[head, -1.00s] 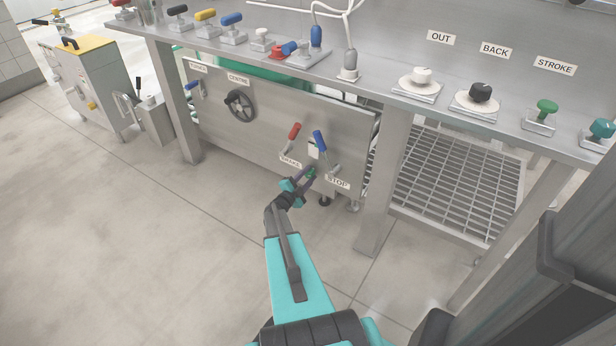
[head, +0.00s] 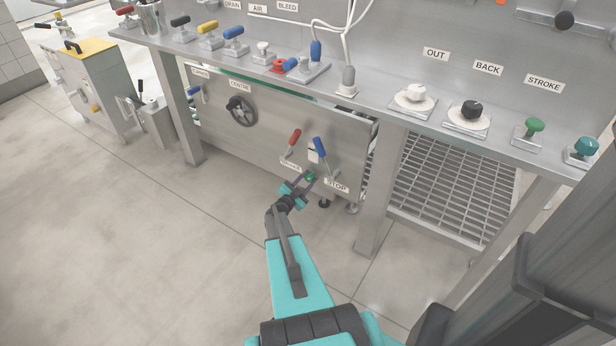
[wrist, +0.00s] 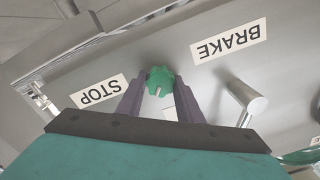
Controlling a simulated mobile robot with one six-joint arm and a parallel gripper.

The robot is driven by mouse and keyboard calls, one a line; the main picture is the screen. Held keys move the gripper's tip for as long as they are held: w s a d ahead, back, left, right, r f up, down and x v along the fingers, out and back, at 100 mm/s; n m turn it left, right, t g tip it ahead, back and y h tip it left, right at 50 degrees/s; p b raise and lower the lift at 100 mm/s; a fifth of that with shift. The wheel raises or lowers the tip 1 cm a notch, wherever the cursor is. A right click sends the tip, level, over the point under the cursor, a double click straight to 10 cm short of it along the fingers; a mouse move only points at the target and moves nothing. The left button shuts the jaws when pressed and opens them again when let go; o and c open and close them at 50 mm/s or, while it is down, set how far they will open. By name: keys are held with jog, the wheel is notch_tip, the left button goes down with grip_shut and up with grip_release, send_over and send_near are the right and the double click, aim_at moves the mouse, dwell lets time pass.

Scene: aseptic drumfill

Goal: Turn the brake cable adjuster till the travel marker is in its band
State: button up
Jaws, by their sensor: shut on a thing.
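The brake cable adjuster is a small green knob (wrist: 160,80), low on the steel panel, with a pale line on its face. It also shows in the head view (head: 310,176). My gripper (wrist: 161,92) is shut on the knob, with one dark finger on each side of it. In the head view my gripper (head: 305,182) reaches up to the panel from below. A white piece (wrist: 170,107) shows between the fingers just behind the knob. I cannot make out a travel marker or its band.
The BRAKE label (wrist: 229,42) and STOP label (wrist: 98,92) flank the knob. A red-handled lever (head: 294,137) and a blue-handled lever (head: 319,144) stand just above. The bench leg (head: 381,190) is to the right. Open floor lies left.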

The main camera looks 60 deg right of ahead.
jog(key=shift+n+p, duration=0.45)
jog(key=shift+n, duration=0.25)
jog(key=o, duration=1)
jog(key=shift+o, duration=0.2)
jog(key=a+p, duration=0.1)
jog(key=a, duration=1.3)
jog(key=shift+d, duration=0.1)
